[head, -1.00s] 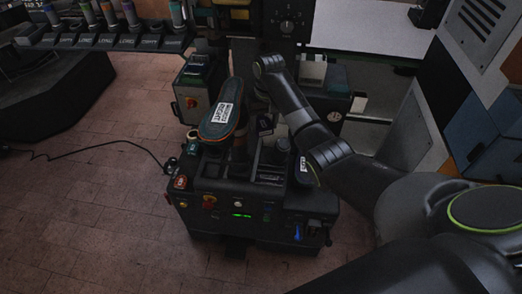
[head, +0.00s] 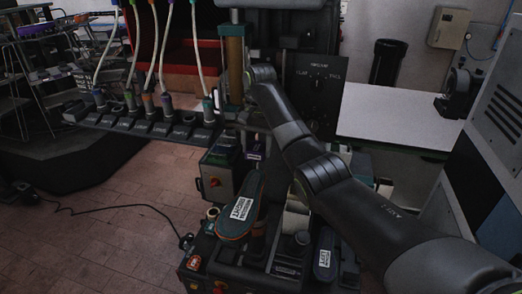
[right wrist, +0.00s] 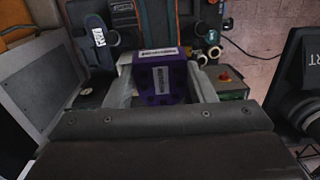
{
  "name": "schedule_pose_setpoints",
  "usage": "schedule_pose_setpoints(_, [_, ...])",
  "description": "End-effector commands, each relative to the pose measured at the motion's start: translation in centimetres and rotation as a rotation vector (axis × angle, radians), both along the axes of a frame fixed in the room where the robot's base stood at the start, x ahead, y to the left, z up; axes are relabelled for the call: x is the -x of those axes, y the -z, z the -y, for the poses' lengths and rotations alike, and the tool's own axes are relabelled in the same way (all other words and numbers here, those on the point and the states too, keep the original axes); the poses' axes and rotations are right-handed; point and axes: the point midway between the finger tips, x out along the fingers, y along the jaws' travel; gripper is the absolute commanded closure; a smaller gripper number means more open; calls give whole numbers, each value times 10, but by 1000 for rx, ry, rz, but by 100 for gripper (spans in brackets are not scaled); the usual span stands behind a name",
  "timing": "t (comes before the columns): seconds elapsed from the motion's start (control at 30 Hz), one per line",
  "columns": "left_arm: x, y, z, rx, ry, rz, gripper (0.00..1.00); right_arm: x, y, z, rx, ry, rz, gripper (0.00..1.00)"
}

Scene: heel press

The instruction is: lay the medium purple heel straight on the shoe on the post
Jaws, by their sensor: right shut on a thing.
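The medium purple heel (right wrist: 160,80) is between the two fingers of my right gripper (right wrist: 162,92) in the right wrist view, with pale labels on its faces. My right gripper (head: 254,138) is shut on it, and a bit of purple shows below the wrist in the head view. The shoe (head: 240,208) lies sole up on the post (head: 258,240), dark with an orange edge and a white label. The heel is beyond the shoe in the head view, apart from it. The shoe's orange-edged part also shows at the top of the right wrist view (right wrist: 158,22). My left gripper is not in view.
A second shoe (head: 325,255) stands at the right of the press. A rack (head: 150,122) with several corded tools is at the left. A white table (head: 395,118) is at the back right.

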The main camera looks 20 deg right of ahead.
Motion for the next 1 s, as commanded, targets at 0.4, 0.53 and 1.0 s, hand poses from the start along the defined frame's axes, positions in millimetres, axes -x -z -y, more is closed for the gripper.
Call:
schedule_pose_setpoints(0.4, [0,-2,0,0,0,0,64,-6,16,-1,0,-2,36,74])
schedule_pose_setpoints(0.53, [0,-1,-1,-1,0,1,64,-5,29,-1,1,-2,33,74])
schedule_pose_setpoints(1.0, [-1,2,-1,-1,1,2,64,-4,70,-1,1,-3,27,74])
